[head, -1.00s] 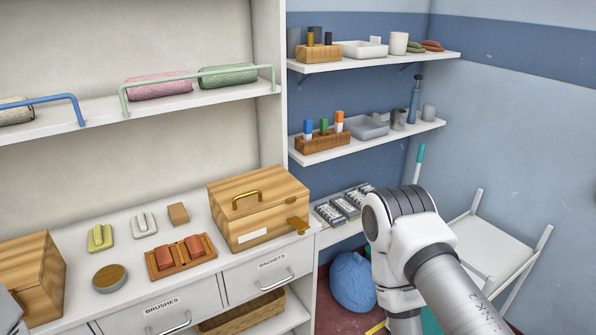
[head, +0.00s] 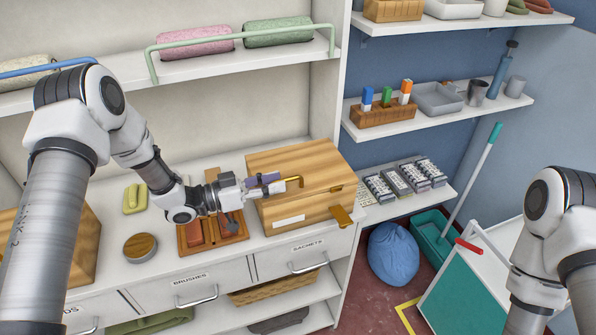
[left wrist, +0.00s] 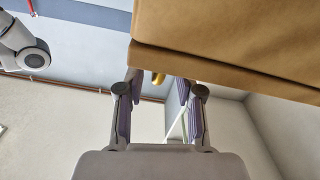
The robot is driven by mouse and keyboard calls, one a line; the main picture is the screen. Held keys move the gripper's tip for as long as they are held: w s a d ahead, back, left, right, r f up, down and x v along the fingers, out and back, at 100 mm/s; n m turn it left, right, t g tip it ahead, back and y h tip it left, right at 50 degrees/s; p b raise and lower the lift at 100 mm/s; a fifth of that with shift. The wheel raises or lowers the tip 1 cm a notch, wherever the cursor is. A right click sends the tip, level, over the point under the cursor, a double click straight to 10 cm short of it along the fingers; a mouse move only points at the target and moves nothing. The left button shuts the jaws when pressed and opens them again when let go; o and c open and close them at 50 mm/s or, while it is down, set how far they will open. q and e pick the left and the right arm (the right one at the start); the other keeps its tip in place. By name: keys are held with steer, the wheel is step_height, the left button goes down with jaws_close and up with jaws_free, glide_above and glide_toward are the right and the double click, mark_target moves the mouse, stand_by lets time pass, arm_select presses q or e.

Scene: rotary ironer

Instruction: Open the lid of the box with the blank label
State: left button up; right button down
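The wooden box (head: 295,213) with a blank white label (head: 289,222) stands on the counter, its lid (head: 300,163) down. A brass handle (head: 294,182) is on the lid, and a brass tab sticks out at the front right corner. My left gripper (head: 268,184) is at the box's left side, its fingers close to the handle. In the left wrist view its two purple-padded fingers (left wrist: 160,100) are apart, with a bit of brass handle (left wrist: 158,78) visible between and beyond them. The box (left wrist: 235,45) fills the upper right there. My right gripper is out of view.
A second wooden box (head: 85,250) stands at left, partly behind my left arm. A tray of reddish blocks (head: 190,236) lies under my left wrist, near a round wooden-topped tin (head: 140,247). A shelf (head: 235,50) with rolled towels hangs above. Packets (head: 405,178) lie right of the box.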

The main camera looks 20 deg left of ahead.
mark_target(285, 180)
arm_select(q)
steer(key=d, duration=0.2)
steer(key=w+p, duration=0.1)
steer(key=shift+d+r, duration=0.35)
steer(key=shift+d, duration=0.05)
steer(key=shift+w+d+f, duration=0.3)
steer(key=shift+w+d, duration=0.4)
steer(key=shift+w, duration=0.1)
steer(key=shift+w+f, duration=0.1)
steer(key=shift+w, duration=0.05)
steer(key=shift+s+a, duration=0.1)
steer(key=shift+s, duration=0.1)
steer(key=shift+c, duration=1.4)
jaws_close()
steer(key=shift+r, duration=0.2)
